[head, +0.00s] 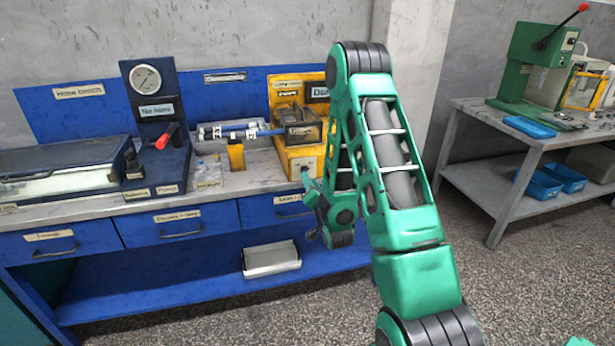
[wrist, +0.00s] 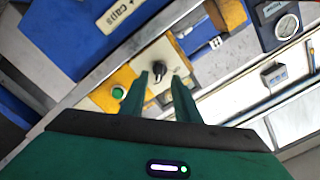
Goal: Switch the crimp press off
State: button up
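The yellow crimp press (head: 284,155) stands at the right end of the blue bench. Its beige front plate (head: 303,167) faces my arm. In the wrist view, a black rotary knob (wrist: 159,69) sits on the beige plate (wrist: 172,58). A round green button (wrist: 118,92) is on the yellow part to its left. My gripper (wrist: 158,84) is open, with one finger on each side of the knob in the picture. I cannot tell whether either finger touches it. In the head view, my gripper (head: 309,186) is close to the press front and partly hidden by my arm.
The bench holds a gauge panel (head: 150,92) with a red-handled lever (head: 166,136). Blue drawers (head: 182,224) lie below the worktop. A white tray (head: 271,259) sits on the lower shelf. A separate table (head: 480,125) with a green machine (head: 535,62) stands right.

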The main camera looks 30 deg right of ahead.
jog(key=shift+x, duration=2.55)
